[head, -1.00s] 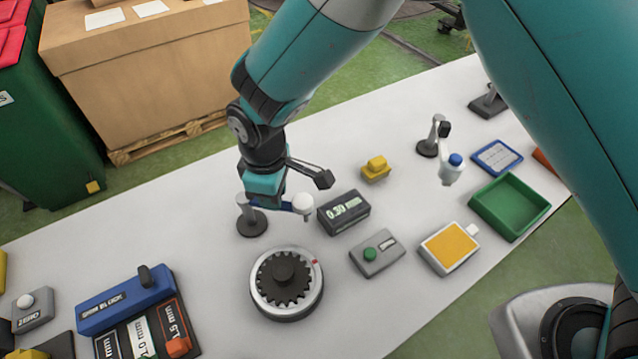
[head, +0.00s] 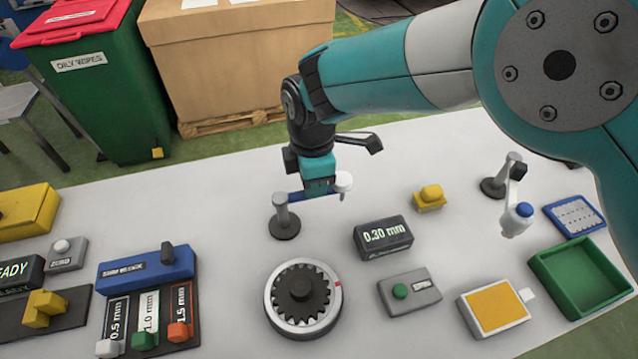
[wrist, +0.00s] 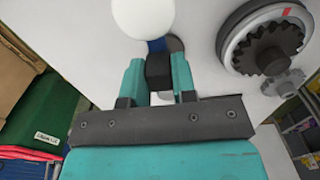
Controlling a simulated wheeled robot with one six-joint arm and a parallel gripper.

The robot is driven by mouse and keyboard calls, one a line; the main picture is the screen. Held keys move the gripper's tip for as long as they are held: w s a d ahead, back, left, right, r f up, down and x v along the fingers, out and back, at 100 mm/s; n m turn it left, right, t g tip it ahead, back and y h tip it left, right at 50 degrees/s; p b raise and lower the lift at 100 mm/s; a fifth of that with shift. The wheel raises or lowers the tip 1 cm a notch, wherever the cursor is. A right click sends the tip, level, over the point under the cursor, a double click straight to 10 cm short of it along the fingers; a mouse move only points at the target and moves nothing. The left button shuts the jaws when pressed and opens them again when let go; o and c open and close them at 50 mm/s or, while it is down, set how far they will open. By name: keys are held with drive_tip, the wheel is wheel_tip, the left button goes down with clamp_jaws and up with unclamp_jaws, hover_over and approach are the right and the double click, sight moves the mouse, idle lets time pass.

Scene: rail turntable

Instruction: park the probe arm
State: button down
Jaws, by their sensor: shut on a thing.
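The probe arm is a blue bar (head: 297,196) on a grey post with a round dark base (head: 284,228), and has a white rounded head (head: 343,182) at its free end. My gripper (head: 319,187) is shut on the bar between post and head. In the wrist view, my teal fingers (wrist: 159,75) close on a dark block, with the blue bar (wrist: 157,46) just beyond and the white head (wrist: 143,16) at the top. The bar points right and slightly away, clear of the turntable (head: 302,298), which carries a dark toothed gear. My fingers hide part of the bar.
A 0.30 mm display (head: 383,237), a grey box with a green button (head: 409,291) and a yellow block (head: 429,197) lie to the right. A shim block (head: 146,276) is at left, a green tray (head: 577,278) at far right. Bare table surrounds the post.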

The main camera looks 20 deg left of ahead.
drive_tip(key=shift+a+n, duration=0.15)
drive_tip(key=shift+n, duration=0.15)
drive_tip(key=c, duration=0.9)
unclamp_jaws()
drive_tip(key=shift+w+r, duration=0.1)
wheel_tip(320, 180, up, 17)
drive_tip(key=b, duration=0.3)
drive_tip(key=shift+r, duration=0.1)
